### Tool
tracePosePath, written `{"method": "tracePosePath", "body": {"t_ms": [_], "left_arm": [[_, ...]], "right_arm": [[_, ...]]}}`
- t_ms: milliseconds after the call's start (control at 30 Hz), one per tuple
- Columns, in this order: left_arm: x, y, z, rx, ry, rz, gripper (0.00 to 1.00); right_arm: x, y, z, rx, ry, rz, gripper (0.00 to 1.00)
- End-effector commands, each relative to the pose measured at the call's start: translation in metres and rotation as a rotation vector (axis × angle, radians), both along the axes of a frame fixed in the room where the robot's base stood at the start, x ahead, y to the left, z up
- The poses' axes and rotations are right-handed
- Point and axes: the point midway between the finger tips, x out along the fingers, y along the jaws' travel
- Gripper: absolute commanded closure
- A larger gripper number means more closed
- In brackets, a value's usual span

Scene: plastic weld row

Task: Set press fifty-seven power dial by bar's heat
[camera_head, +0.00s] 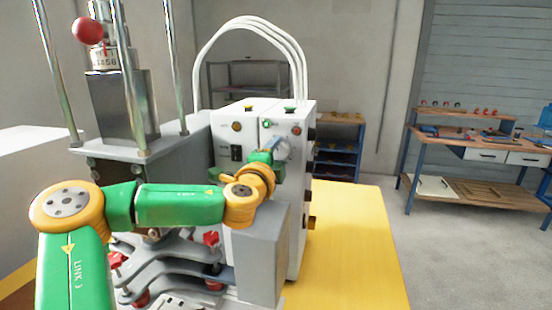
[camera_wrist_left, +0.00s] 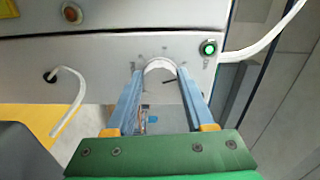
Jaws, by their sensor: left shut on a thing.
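The power dial (camera_wrist_left: 160,64) is a pale round knob on the light front panel of a white control cabinet (camera_head: 297,230). Small marks ring it, but they are too small to read. A short dark line shows just below its rim. My left gripper (camera_wrist_left: 160,74) has its two blue fingers on either side of the dial, shut on it. In the head view the left gripper (camera_head: 279,149) is against the upper front of the cabinet and mostly hides the dial. My right gripper is not in view. I cannot make out a press number or a bar's heat reading.
A lit green button (camera_wrist_left: 208,47) sits beside the dial. A press with a red ball knob (camera_head: 88,30) stands at the left. Grey clamp plates with red knobs (camera_head: 212,238) lie below my arm. White hoses arch above the cabinet. The yellow surface (camera_head: 350,240) at right is clear.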

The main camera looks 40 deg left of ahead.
Motion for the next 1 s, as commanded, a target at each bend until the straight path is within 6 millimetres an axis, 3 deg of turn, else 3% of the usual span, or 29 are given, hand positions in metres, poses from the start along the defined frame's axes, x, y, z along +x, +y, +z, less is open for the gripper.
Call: {"method": "tracePosePath", "body": {"t_ms": [600, 1000], "left_arm": [[0.0001, -0.0005, -0.001, 0.471, 0.265, -0.002, 1.0], [0.0002, -0.0005, -0.0015, 0.627, 0.353, -0.003, 1.0]], "right_arm": [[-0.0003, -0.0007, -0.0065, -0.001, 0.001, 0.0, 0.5], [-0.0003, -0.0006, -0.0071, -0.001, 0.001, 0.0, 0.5]]}}
